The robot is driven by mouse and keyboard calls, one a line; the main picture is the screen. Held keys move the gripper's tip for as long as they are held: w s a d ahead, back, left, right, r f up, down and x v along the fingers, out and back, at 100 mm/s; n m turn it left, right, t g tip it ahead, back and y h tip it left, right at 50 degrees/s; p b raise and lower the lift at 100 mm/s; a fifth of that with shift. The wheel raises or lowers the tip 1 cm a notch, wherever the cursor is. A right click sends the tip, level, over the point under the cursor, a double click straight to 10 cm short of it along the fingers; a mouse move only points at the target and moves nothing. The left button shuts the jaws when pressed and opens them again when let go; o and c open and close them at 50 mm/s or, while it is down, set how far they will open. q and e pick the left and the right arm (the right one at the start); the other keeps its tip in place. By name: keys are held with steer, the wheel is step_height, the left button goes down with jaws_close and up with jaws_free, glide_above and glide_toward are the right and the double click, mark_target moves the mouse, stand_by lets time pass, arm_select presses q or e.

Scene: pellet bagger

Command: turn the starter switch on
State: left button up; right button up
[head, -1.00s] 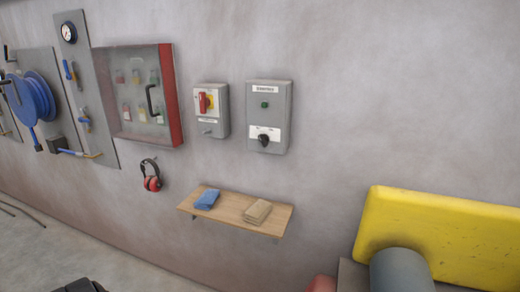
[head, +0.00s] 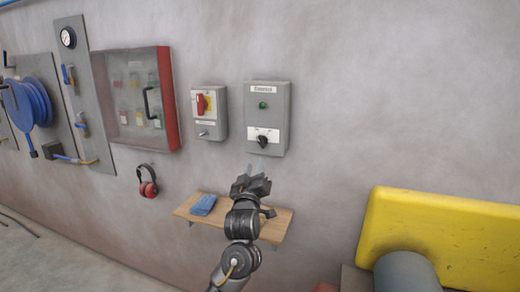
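The starter box (head: 268,119) is a grey box on the wall. It carries a green lamp (head: 263,105) at its upper middle and a black rotary switch (head: 263,141) on a white label plate below. My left gripper (head: 256,170) is raised in front of the wall, just below the box. Its pale fingers point up towards the switch and appear apart, with nothing seen between them. I cannot tell how far they are from the box. My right gripper is not in view.
A grey isolator box with a red handle (head: 201,104) is left of the starter. A wooden shelf (head: 279,222) with a blue cloth (head: 203,205) lies below, partly behind my arm. Red ear defenders (head: 148,186) hang at left. A yellow machine part (head: 440,240) fills the lower right.

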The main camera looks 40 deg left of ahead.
mark_target(261, 144)
arm_select(q)
steer(key=p+x, duration=0.3)
steer(key=x, duration=0.7)
steer(key=shift+w+a, duration=0.15)
steer(key=shift+w, duration=0.3)
jaws_close()
